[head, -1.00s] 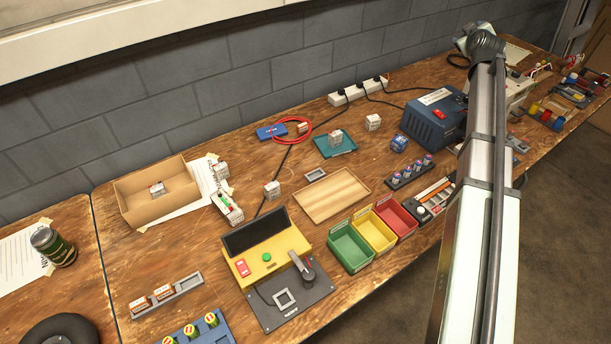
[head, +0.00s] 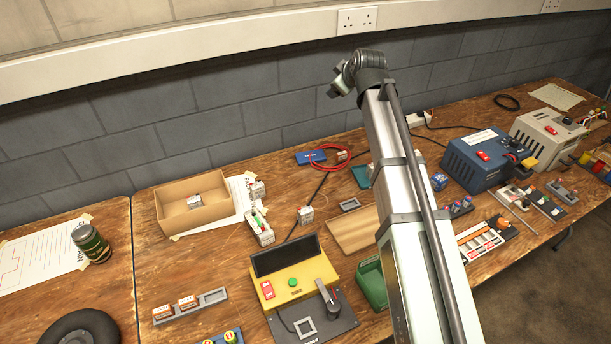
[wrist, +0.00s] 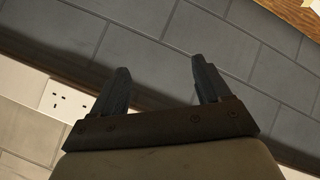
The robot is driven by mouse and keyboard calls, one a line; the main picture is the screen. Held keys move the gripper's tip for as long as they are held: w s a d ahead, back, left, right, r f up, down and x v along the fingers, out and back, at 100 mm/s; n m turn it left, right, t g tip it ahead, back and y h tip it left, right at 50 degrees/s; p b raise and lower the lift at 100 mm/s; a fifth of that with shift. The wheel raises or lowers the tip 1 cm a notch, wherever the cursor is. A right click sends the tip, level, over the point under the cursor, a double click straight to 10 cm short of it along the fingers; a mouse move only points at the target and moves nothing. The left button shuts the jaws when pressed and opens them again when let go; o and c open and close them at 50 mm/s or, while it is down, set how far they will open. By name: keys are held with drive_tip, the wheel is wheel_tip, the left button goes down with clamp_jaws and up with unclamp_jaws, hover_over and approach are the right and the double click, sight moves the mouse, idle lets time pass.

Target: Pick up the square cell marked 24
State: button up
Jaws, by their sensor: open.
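Several small white square cells stand on the bench in the head view. One cell (head: 194,202) is inside the open cardboard box (head: 172,226). Another cell (head: 257,190) stands beside the box, and another (head: 305,215) stands behind the yellow tester. Their markings are too small to read, so I cannot tell which is 24. My gripper (head: 338,86) is raised in front of the wall, well above the bench. In the wrist view my gripper (wrist: 160,66) is open and empty, with only wall between its fingers. My arm hides part of the bench.
The yellow tester (head: 291,287) with a lever stands front centre. A green bin (head: 371,284), partly hidden, is right of it. A blue power unit (head: 480,165) stands at right. A dark green can (head: 91,241) stands at left. Bare bench lies left of the box.

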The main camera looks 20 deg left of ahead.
drive_tip(key=s+a+f+m+g+h, duration=0.3)
drive_tip(key=s+f+g, duration=0.2)
drive_tip(key=s+f, duration=0.7)
drive_tip(key=m+g+h, duration=0.2)
drive_tip(key=g+h, duration=0.1)
drive_tip(key=g, duration=0.1)
hover_over(305, 209)
wheel_tip(305, 209, down, 5)
drive_tip(key=f, duration=0.8)
drive_tip(key=shift+s+d, duration=0.1)
drive_tip(key=shift+d, duration=0.2)
drive_tip(key=shift+a+f, duration=0.15)
drive_tip(key=shift+f, duration=1.25)
drive_tip(key=shift+a+f, duration=0.1)
drive_tip(key=shift+f, duration=1.3)
drive_tip(key=shift+c, duration=0.2)
drive_tip(key=c, duration=1.1)
